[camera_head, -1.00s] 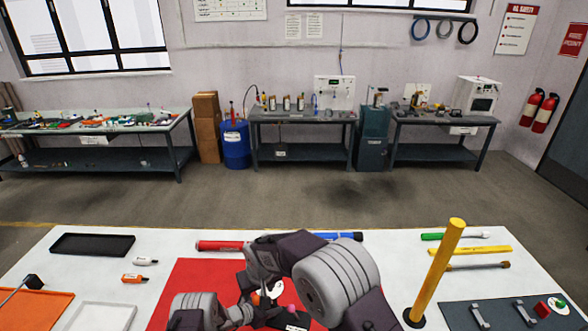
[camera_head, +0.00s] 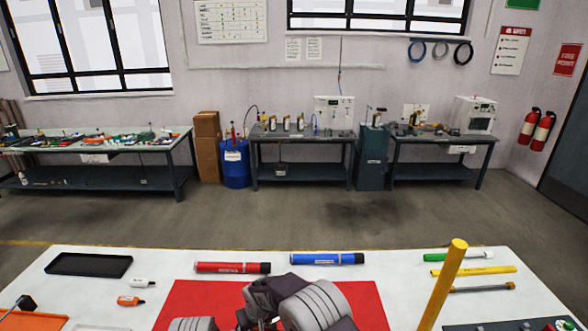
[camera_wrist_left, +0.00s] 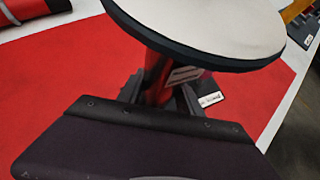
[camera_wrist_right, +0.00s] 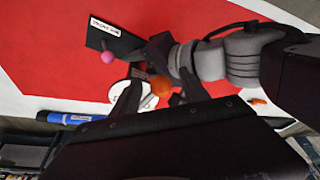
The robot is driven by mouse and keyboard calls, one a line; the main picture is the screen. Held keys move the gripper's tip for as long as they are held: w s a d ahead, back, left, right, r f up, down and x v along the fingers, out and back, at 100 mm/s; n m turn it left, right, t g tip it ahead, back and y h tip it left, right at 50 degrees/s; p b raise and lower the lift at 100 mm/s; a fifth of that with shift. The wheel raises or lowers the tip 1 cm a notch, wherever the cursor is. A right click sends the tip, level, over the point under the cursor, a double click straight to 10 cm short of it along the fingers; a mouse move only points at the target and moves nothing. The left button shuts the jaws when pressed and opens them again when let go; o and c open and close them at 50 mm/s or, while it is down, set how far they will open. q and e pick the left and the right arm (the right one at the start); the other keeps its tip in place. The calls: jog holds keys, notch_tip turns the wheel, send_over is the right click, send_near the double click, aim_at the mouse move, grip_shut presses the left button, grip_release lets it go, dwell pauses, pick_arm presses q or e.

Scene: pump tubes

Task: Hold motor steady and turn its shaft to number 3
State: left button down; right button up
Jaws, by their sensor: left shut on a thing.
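In the left wrist view the motor (camera_wrist_left: 158,80) has a red body with a small label and a wide pale disc (camera_wrist_left: 200,22) on top. My left gripper (camera_wrist_left: 158,98) is shut on the red body, below the disc. In the right wrist view the pale disc (camera_wrist_right: 118,98) is partly hidden by my right gripper (camera_wrist_right: 158,90). Its fingers are apart, with an orange knob (camera_wrist_right: 161,86) between them and gaps at its sides. A pink ball (camera_wrist_right: 107,57) lies beyond. The disc's numbers are unreadable. In the head view the motor is hidden or out of frame.
A red mat (camera_head: 195,300) lies on the white table. A black labelled plate (camera_wrist_right: 105,35) is beside the motor. Red (camera_head: 232,267) and blue (camera_head: 327,259) cylinders lie behind the mat. A yellow post (camera_head: 445,285) stands at right. A black tray (camera_head: 90,265) is at left.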

grip_shut()
jog(key=shift+f, duration=0.1)
jog(key=shift+w+a+m+h, duration=0.3)
jog(key=shift+a+m, duration=0.25)
jog(key=shift+m, duration=0.15)
jog(key=shift+w+a+m, duration=0.1)
jog(key=shift+a+m, duration=0.05)
jog(key=shift+m, duration=0.15)
jog(key=shift+w+a+m+t, duration=0.3)
jog(key=shift+a+m, duration=0.1)
jog(key=shift+m, duration=0.2)
